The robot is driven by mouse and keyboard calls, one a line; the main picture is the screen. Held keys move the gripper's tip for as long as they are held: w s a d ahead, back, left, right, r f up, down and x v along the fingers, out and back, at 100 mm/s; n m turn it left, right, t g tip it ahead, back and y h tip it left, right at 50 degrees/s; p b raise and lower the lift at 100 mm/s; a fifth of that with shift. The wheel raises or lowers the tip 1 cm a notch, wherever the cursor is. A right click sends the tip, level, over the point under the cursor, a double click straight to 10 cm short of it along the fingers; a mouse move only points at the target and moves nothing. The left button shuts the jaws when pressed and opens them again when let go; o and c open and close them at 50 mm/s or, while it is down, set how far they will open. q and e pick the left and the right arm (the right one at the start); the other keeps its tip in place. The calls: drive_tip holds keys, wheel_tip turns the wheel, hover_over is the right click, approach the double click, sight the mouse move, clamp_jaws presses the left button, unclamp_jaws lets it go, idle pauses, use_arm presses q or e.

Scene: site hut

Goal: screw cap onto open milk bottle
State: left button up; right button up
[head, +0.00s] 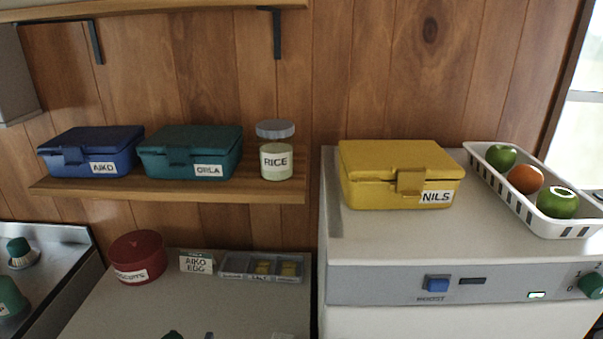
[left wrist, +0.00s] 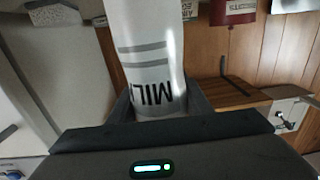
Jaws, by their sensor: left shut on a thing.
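A white milk bottle (left wrist: 148,50) with grey bands and dark "MIL..." lettering fills the middle of the left wrist view. My left gripper (left wrist: 160,103) is shut on it, one dark finger on each side. The bottle runs out of the top of that view, so its mouth is not seen. I cannot identify the cap. A small dark green thing (head: 172,335) is cut off at the bottom edge of the head view, and I cannot tell what it is. My right gripper is in neither view.
A red biscuit tin (head: 138,258), a small sign (head: 197,262) and a grey divided tray (head: 262,267) stand at the back of the counter (head: 120,310). The shelf (head: 170,190) above holds lunch boxes and a rice jar (head: 276,152). A yellow box (head: 400,172) and fruit tray (head: 485,170) stand right.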

use_arm(q)
drive_tip(key=shift+w+d+r, duration=0.1)
drive_tip(key=shift+d+r, duration=0.05)
idle(0.4)
drive_tip(key=w+d+r+m+g+h, duration=0.2)
drive_tip(key=w+d+m+g+h, duration=0.2)
drive_tip(key=d+h, duration=0.4)
drive_tip(key=w+d+r+m+g+h, duration=0.2)
drive_tip(key=w+d+m+g+h, duration=0.3)
drive_tip(key=d+m+h, duration=0.3)
drive_tip(key=shift+d+m+g, duration=0.3)
drive_tip(key=shift+d+g, duration=0.1)
drive_tip(key=shift+d, duration=0.55)
idle(0.3)
